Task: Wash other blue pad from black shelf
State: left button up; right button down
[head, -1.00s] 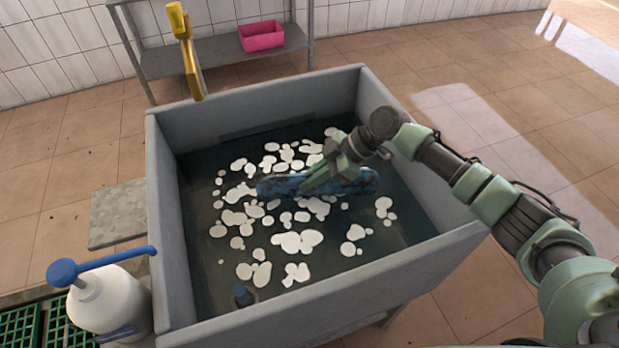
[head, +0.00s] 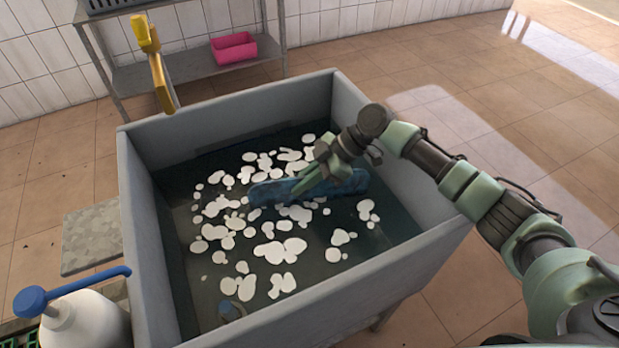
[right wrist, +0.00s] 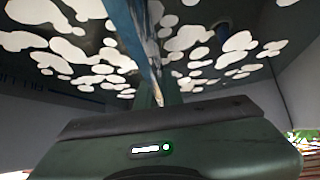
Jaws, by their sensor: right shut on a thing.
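The blue pad (head: 270,190) lies low in the grey sink (head: 140,185), among white foam patches on dark water. It is long and narrow and looks plain blue in the head view. My right gripper (head: 312,183) reaches into the sink from the right and is shut on the pad near its middle. In the right wrist view the pad (right wrist: 128,30) shows edge-on in the gripper, with foam behind it. How deep the pad sits in the water is hard to tell. My left gripper is not in view.
A yellow tap (head: 160,75) stands over the sink's back left. A white pump bottle (head: 85,320) with a blue nozzle is at the front left. Behind, a metal shelf (head: 185,65) holds a pink bin (head: 234,48). Tiled floor is free at right.

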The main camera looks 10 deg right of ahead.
jog(key=a+p, duration=0.1)
jog(key=a, duration=0.3)
jog(key=d+b, duration=0.2)
jog(key=d, duration=0.5)
jog(key=shift+w+f, duration=0.1)
jog(key=s+a+p, duration=0.1)
jog(key=a+p, duration=0.1)
jog(key=a, duration=0.5)
jog(key=d+b, duration=0.1)
jog(key=d, duration=0.3)
jog(key=w+d+b, duration=0.1)
jog(key=d, duration=0.2)
jog(key=shift+b, duration=0.35)
jog(key=shift+f, duration=0.1)
